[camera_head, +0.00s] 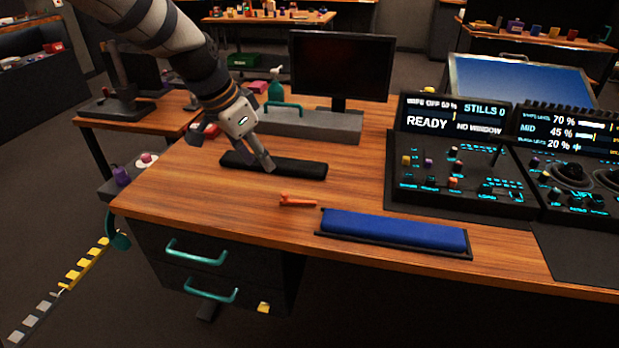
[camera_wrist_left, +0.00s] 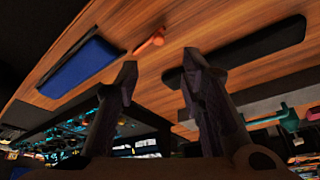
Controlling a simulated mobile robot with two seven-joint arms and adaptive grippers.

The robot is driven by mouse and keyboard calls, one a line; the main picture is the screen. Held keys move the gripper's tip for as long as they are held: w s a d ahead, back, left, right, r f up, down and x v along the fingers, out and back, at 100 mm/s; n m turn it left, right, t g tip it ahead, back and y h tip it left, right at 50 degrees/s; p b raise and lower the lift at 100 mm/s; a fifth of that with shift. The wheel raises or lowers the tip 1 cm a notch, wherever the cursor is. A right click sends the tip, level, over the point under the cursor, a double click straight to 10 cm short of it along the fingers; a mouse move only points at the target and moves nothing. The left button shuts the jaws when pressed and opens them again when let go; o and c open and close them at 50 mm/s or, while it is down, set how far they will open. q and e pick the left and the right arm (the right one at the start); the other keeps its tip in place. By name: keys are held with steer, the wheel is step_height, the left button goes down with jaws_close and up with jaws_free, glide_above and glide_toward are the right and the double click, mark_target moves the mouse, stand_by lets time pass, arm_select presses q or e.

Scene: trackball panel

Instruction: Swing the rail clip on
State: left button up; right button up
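A small orange clip (camera_head: 298,201) lies on the wooden desk, just left of a blue padded rest in a black frame (camera_head: 395,230). I take it to be the rail clip. In the left wrist view the orange clip (camera_wrist_left: 149,41) lies beyond my fingertips, apart from them, with the blue pad (camera_wrist_left: 78,68) to its left. My right gripper is not visible.
A control console (camera_head: 462,180) with lit screens stands at the right. Bare desk surrounds the orange clip.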

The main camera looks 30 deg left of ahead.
mark_target(284, 193)
arm_select(q)
steer(key=b+x, duration=0.2)
steer(key=x, duration=0.9)
steer(key=shift+w, duration=0.15)
steer(key=shift+w+d+f, duration=0.15)
steer(key=shift+w+f, duration=0.05)
steer(key=shift+f, duration=0.1)
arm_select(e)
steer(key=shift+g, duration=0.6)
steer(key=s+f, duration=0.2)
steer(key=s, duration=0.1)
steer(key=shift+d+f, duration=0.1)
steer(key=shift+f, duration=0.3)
arm_select(q)
steer(key=shift+r, duration=0.1)
jaws_close()
